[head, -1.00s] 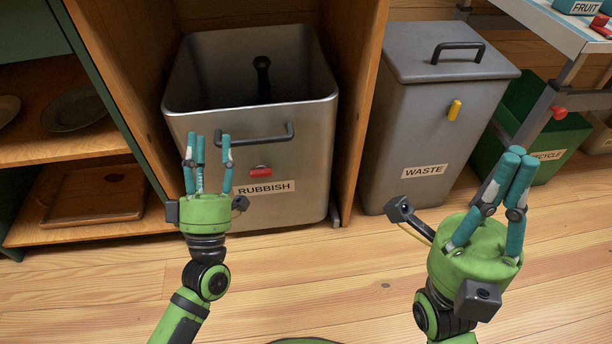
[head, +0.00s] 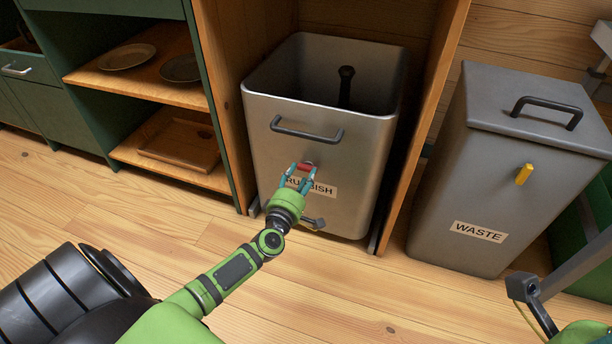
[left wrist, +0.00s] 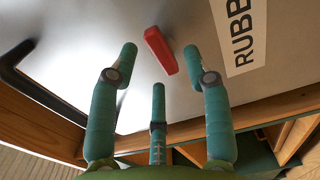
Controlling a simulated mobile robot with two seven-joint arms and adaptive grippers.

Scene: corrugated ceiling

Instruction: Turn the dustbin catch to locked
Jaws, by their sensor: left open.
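The metal dustbin (head: 262,135) labelled RUBBISH stands open-topped in the wooden bay. Its red catch (head: 305,166) lies roughly crosswise on the front, below the black handle (head: 307,133). My left gripper (head: 300,178) is open in front of the catch. In the left wrist view the red catch (left wrist: 160,50) shows between the tips of two spread teal fingers (left wrist: 162,68), with gaps on both sides, so it is not gripped. A third finger is below it. Of my right gripper only part of the green body (head: 585,333) shows at the lower right; its fingers are out of frame.
A grey lidded bin (head: 450,190) labelled WASTE, with an upright yellow catch (head: 523,174), stands to the right. Wooden bay walls (head: 424,130) flank the metal dustbin closely. Shelves with plates (head: 127,57) and a tray (head: 180,145) are at left. The floor in front is clear.

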